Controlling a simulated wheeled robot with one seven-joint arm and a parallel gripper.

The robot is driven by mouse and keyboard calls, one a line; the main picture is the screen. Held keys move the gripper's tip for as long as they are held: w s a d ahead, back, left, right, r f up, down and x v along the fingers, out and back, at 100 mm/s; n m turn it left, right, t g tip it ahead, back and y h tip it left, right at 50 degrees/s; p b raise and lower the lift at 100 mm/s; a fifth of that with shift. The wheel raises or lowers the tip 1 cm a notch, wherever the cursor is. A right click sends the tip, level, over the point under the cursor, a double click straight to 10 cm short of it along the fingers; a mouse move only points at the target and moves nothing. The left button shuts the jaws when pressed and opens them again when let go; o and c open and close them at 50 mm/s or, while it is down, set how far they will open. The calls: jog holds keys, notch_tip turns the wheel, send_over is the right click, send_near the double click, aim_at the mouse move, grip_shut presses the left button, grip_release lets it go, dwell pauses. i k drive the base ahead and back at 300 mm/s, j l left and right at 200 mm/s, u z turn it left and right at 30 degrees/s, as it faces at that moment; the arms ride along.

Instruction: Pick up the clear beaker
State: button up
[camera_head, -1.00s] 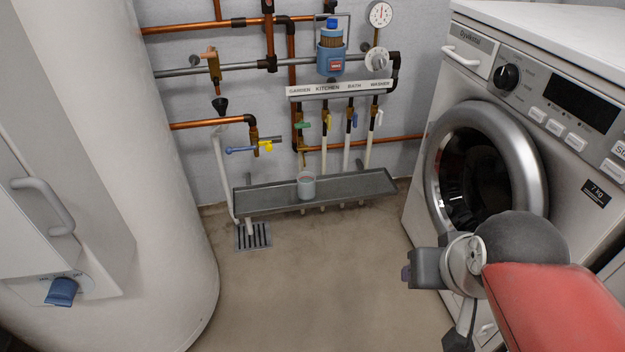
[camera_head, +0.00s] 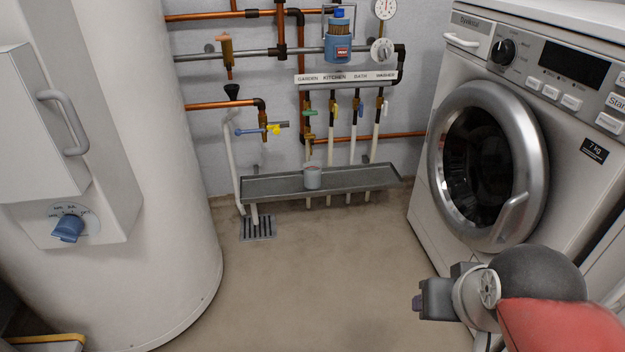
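The clear beaker (camera_head: 312,176) stands upright on the grey metal tray (camera_head: 365,180) against the back wall, below the labelled valves. It looks small and pale, and its contents cannot be made out. My arm reaches in from the lower right, and my gripper (camera_head: 417,302) is in front of the washing machine. It is well to the right of the beaker and nearer to me. The fingers are too small and turned away to show whether they are open or shut. Nothing shows held in it.
A washing machine (camera_head: 560,165) with a round door stands at the right. A large white tank (camera_head: 150,200) stands at the left. Pipes and valves (camera_head: 335,118) rise above the tray, and a floor drain (camera_head: 257,228) lies below it. The floor between is clear.

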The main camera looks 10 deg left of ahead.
aim_at(311, 169)
jog(key=i+j, duration=0.15)
jog(key=i, duration=0.2)
jog(key=i+j, duration=0.15)
jog(key=i, duration=0.25)
jog(key=i+j, duration=0.1)
jog(key=i, duration=0.25)
